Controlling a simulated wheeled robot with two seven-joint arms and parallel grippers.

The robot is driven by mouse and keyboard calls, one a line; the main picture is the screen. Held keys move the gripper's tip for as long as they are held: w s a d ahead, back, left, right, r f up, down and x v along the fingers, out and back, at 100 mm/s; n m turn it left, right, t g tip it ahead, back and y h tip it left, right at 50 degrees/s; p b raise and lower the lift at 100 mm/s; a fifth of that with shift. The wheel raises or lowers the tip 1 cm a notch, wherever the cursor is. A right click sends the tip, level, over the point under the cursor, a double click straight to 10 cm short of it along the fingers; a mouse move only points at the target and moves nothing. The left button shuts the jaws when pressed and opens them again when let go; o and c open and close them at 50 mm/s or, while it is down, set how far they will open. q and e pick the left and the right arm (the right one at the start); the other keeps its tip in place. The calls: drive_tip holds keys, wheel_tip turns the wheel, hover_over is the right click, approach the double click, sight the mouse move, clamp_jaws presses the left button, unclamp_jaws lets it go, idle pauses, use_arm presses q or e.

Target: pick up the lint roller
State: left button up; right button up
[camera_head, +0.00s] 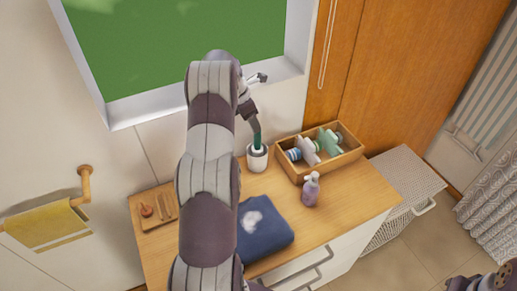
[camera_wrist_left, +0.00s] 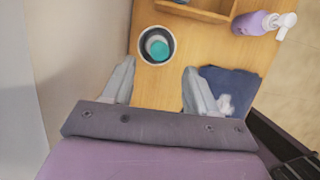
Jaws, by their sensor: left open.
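The item I take to be the lint roller (camera_head: 257,138) stands upright in a pale round cup (camera_head: 257,160) at the back of the wooden cart top, its teal-green handle pointing up. In the left wrist view its round teal end (camera_wrist_left: 158,46) shows inside the cup (camera_wrist_left: 142,55). My left gripper (camera_head: 256,93) is above and close to the handle. In the left wrist view my left gripper (camera_wrist_left: 158,78) is open with nothing between its fingers, and the cup lies just beyond the fingertips. My right gripper does not show.
A wooden box (camera_head: 348,155) with white and green items stands right of the cup. A purple pump bottle (camera_head: 311,190) stands in front of it. A folded navy cloth (camera_head: 268,238) with white fluff lies nearer. A small wooden tray (camera_head: 153,222) is at left.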

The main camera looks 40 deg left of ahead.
sight(259, 137)
use_arm(q)
drive_tip(key=p+x, duration=0.4)
drive_tip(key=x, duration=0.5)
drive_tip(key=shift+w+f, duration=0.1)
drive_tip(key=shift+f, duration=0.05)
drive_tip(key=shift+w+f, duration=0.1)
drive_tip(key=shift+f, duration=0.1)
drive_tip(key=c, duration=1.1)
